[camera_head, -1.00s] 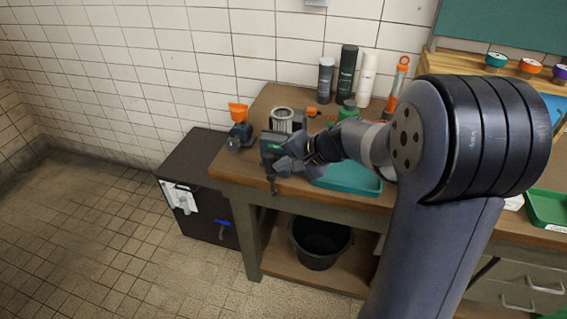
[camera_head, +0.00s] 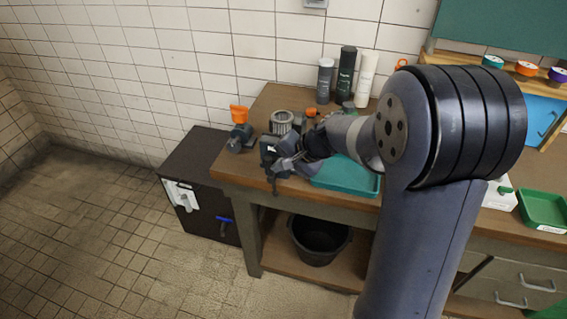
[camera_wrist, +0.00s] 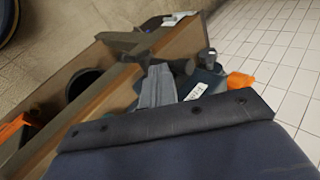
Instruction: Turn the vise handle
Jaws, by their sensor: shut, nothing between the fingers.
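The small dark vise (camera_head: 268,151) sits at the front left edge of the wooden workbench, with a clamp part hanging below the edge. My gripper (camera_head: 280,168) is right beside the vise, at its front right side, and overlaps it in the head view. In the wrist view my gripper's grey fingers (camera_wrist: 157,88) are shut with nothing between them.
A teal tray (camera_head: 345,178) lies right of my gripper. Bottles (camera_head: 345,75) stand by the wall. A dark cabinet (camera_head: 195,160) is left of the bench; floor beyond is clear.

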